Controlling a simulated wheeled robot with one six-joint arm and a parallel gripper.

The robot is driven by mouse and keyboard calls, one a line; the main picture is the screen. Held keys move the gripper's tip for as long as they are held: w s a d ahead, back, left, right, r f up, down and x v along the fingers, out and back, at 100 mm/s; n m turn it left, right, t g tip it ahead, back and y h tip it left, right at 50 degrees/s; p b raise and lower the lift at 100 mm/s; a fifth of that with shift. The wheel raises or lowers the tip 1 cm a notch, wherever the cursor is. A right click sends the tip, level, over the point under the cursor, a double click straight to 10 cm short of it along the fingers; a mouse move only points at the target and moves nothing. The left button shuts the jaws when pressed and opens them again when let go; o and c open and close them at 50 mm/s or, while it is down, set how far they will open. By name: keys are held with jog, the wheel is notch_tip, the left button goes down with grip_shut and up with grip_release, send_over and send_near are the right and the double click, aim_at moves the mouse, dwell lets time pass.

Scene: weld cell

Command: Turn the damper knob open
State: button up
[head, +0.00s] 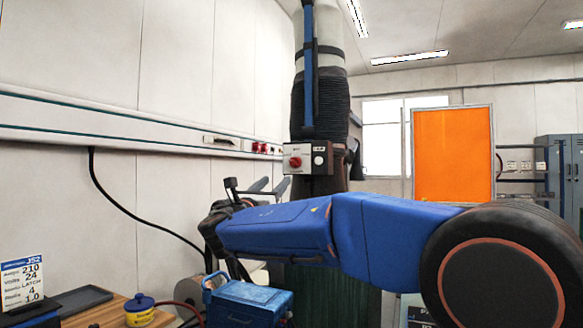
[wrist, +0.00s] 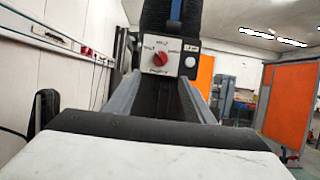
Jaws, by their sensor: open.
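The damper knob (head: 295,162) is a small red knob on a pale control box (head: 306,149) fixed to the front of a black duct. In the wrist view, the red knob (wrist: 160,58) is near the middle of the box (wrist: 169,57), with lettering around it and a white round button to its right. My gripper (head: 270,185) is open and empty, below and to the left of the box in the head view. In the wrist view, my gripper's grey fingers (wrist: 160,84) are spread, with the knob beyond and above their tips. I see no contact.
A blue case (head: 248,303) stands below my arm. A wooden bench (head: 105,312) with a blue-lidded yellow tin (head: 139,310) and a sign (head: 22,283) is at lower left. An orange screen (head: 453,155) stands at right. A cable hangs on the left wall.

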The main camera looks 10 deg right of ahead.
aim_at(293, 165)
jog(key=x, duration=1.4)
jog(key=shift+w+d+r, duration=0.1)
jog(key=shift+d, duration=0.1)
jog(key=c, duration=1.1)
